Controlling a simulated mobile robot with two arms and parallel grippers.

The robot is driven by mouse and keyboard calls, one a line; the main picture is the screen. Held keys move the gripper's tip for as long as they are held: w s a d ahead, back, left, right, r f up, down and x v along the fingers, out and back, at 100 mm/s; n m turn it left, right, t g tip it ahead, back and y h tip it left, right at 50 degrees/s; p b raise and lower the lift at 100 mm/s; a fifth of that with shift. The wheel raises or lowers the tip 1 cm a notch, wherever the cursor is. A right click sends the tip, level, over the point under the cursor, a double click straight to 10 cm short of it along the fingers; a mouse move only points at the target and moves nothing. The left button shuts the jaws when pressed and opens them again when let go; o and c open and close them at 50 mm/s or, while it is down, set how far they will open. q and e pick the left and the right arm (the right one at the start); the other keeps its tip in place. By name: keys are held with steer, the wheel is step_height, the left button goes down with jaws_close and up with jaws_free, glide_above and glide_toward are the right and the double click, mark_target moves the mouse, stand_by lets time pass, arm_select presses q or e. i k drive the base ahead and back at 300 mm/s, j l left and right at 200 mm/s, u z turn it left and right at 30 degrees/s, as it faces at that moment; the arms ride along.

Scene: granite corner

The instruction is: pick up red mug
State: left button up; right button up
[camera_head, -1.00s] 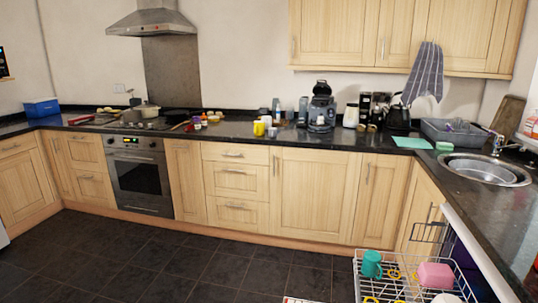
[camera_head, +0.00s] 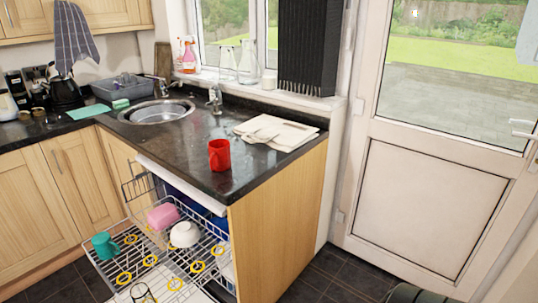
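The red mug (camera_head: 219,155) stands upright on the dark granite worktop (camera_head: 190,145), near its front edge and above the open dishwasher. Its handle cannot be made out clearly. Neither of my grippers is in view, and nothing touches the mug.
The open dishwasher rack (camera_head: 150,262) juts out below the worktop, holding a teal mug (camera_head: 105,246), a pink container (camera_head: 163,216) and a white bowl (camera_head: 185,234). Papers (camera_head: 275,132) lie right of the mug, and a round sink (camera_head: 157,111) is behind it. A door (camera_head: 430,190) stands at right.

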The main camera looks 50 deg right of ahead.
mark_target(220, 149)
steer(key=z, duration=1.15)
